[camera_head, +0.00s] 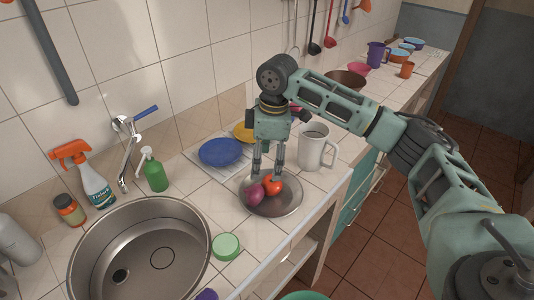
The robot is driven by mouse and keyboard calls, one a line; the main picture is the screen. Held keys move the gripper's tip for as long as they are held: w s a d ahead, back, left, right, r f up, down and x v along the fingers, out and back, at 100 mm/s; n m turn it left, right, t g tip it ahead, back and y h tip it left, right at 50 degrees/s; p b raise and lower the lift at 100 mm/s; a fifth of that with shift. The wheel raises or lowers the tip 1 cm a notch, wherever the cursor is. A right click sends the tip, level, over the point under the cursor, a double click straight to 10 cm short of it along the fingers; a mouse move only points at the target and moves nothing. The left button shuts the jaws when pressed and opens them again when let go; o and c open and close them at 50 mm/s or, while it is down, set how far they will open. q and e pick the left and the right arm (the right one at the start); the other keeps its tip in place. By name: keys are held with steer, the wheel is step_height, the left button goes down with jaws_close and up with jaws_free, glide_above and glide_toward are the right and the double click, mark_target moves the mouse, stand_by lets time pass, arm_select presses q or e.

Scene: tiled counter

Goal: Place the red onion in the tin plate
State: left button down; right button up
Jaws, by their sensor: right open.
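The red onion (256,195), purple-red and round, is in the round metal tin plate (288,208) on the counter. It lies beside a red-orange tomato (274,185), also in the plate. My right gripper (267,170) points down just above the plate, open, with its fingertips close over the onion and tomato. I cannot tell whether the fingertips touch either one. My left gripper is out of view.
A white mug (314,148) stands just right of the gripper. Blue (220,152) and yellow (243,132) dishes are behind the plate. The sink (140,250), a green lid (226,246) and bottles are left. The counter's front edge is close to the plate.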

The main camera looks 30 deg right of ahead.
step_height(320, 180, up, 4)
steer(key=shift+s+d+b, duration=0.15)
steer(key=shift+b, duration=0.15)
stand_by(0.4)
